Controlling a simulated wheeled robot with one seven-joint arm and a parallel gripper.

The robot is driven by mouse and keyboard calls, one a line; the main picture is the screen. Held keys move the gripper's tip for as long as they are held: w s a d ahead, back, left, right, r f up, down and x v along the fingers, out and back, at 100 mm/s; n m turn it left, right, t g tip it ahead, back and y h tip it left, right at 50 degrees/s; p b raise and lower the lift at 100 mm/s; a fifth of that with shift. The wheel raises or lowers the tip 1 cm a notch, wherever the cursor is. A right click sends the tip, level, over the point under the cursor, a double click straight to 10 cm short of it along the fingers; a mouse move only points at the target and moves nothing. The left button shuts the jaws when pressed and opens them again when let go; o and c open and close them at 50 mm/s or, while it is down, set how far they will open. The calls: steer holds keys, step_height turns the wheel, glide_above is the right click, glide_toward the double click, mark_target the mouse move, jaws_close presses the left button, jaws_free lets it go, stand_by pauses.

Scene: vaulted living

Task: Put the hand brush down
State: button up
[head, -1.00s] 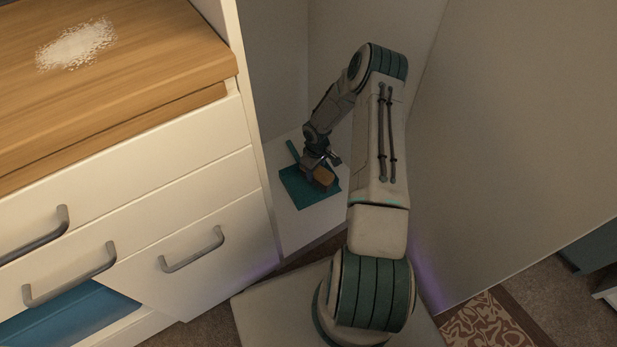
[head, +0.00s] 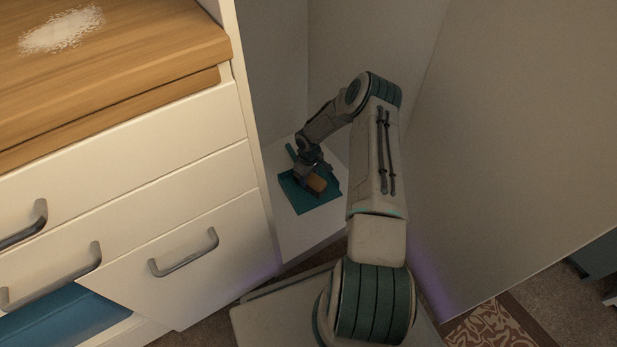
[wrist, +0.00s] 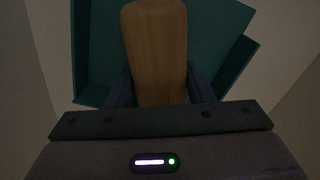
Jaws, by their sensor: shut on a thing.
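The hand brush shows as a wooden, tan piece (head: 316,183) at my gripper in the head view. In the wrist view its rounded wooden body (wrist: 157,45) stands between my two fingers. My gripper (wrist: 160,92) is shut on it. Below it is a teal dustpan (head: 312,203) on a white surface inside the tall cabinet; it also shows in the wrist view (wrist: 97,55). The brush is over the dustpan; I cannot tell whether they touch. The brush's bristles are hidden.
The white surface (head: 300,236) has bare room in front of the dustpan. Cabinet panels stand close on both sides. A drawer unit (head: 200,210) with a wooden top is at left, with white powder (head: 62,30) on top.

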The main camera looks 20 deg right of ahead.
steer(key=o, duration=0.9)
steer(key=shift+f, duration=0.1)
steer(key=shift+o, duration=0.2)
steer(key=s+a+r+m+h+p, duration=0.1)
steer(key=s+a+r+p, duration=0.15)
steer(key=r, duration=1.05)
steer(key=s+a+r+p, duration=0.1)
steer(key=s+r, duration=0.2)
steer(key=r, duration=0.9)
steer(key=s+a+r+m+h+p, duration=0.1)
steer(key=s+r+p, duration=0.15)
steer(key=r, duration=1.05)
steer(key=s+a+r+m, duration=0.1)
steer(key=s+a+r, duration=0.1)
steer(key=s+r, duration=0.2)
steer(key=s+a+r+m+y, duration=0.1)
steer(key=s+a+r, duration=0.2)
steer(key=s, duration=0.7)
steer(key=s+a+r+m+t+y, duration=0.1)
steer(key=s+a+r, duration=0.2)
steer(key=s+r, duration=0.2)
steer(key=s, duration=0.2)
steer(key=shift+s+r, duration=0.4)
